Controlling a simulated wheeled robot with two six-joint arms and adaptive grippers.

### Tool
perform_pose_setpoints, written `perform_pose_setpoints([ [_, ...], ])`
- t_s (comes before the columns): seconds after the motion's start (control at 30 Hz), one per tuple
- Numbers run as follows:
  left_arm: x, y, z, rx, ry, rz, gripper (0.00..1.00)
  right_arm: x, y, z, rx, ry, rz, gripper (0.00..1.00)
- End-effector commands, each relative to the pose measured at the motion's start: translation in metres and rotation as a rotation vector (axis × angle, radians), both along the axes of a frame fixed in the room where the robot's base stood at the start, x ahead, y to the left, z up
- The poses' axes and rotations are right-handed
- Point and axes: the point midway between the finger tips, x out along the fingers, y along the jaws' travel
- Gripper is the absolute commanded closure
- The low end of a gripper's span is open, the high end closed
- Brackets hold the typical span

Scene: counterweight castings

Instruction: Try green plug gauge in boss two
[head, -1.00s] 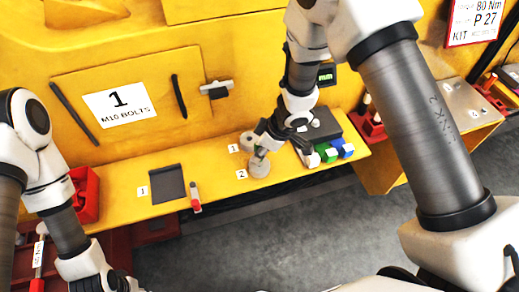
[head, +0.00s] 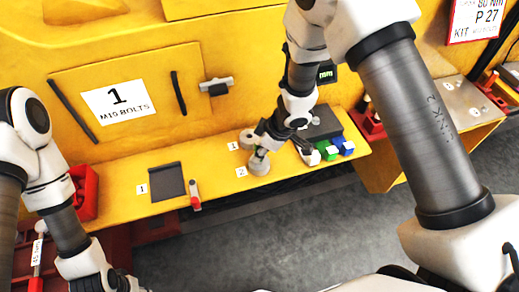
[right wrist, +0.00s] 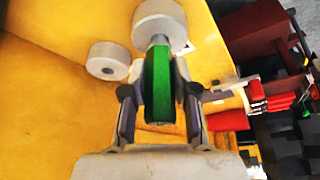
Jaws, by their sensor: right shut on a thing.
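My right gripper (head: 262,147) is over boss two (head: 259,167), the grey round boss by the label 2 near the shelf's front edge. In the right wrist view the gripper (right wrist: 159,105) is shut on the green plug gauge (right wrist: 158,85). The gauge's silver end points at boss two (right wrist: 158,14). I cannot tell whether the end is in the bore. Boss one (head: 247,139) is just behind, partly hidden by the gripper; it also shows in the right wrist view (right wrist: 107,60) with a dark hole.
White, green and blue blocks (head: 347,148) stand by a dark box (head: 323,123) right of the bosses. The yellow wall rises behind; the shelf's front edge is close.

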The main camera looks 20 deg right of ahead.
Motion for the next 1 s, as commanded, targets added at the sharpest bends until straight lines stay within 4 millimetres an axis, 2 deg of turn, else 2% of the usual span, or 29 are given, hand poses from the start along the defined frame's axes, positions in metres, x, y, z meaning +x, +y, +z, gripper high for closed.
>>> perform_pose_setpoints([
  [1.0,0.000,0.000,-0.006,0.000,0.000,0.000,0.60,0.000,0.000,-0.011,0.000,0.000,0.000,1.00],
])
